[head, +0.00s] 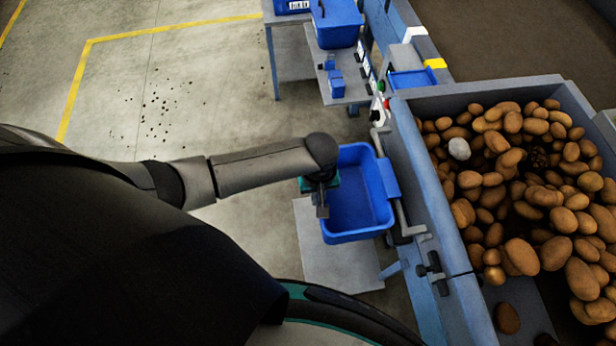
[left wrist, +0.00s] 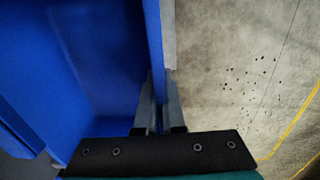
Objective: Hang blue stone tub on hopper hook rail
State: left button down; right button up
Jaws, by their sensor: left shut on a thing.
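The blue stone tub (head: 347,225) is empty and upright beside the hopper. My left gripper (head: 322,208) is shut on the tub's left wall. In the left wrist view, the fingers (left wrist: 160,115) lie on both sides of the blue tub wall (left wrist: 153,45). The grey hook rail (head: 403,218) runs along the hopper's side at the tub's right edge. A blue lip on the tub's right side (head: 388,178) overlaps the rail in the picture. I cannot tell whether it is hooked on or only close. My right gripper is not in view.
The hopper (head: 437,225) holds many potatoes (head: 540,215) and a grey stone (head: 459,149). A grey platform (head: 318,262) lies below the tub. Another blue tub (head: 337,25) stands on a bench farther back. The concrete floor (head: 190,80) at left is open.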

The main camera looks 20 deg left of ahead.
aim_at(326, 202)
pick_arm(q)
jog(key=shift+w+d+f+b, duration=0.1)
jog(key=shift+w+d+b, duration=0.6)
jog(key=shift+d+b, duration=0.25)
jog(key=shift+s+f, duration=0.1)
jog(key=shift+f, duration=0.2)
jog(key=shift+f+b, duration=0.45)
jog(key=shift+f, duration=0.85)
jog(key=c, duration=0.9)
grip_release()
jog(key=shift+c, duration=0.2)
jog(key=shift+a, duration=0.1)
jog(key=shift+r, duration=0.1)
notch_tip(326, 202, up, 15)
jog(key=p, duration=0.2)
jog(key=shift+p, duration=0.4)
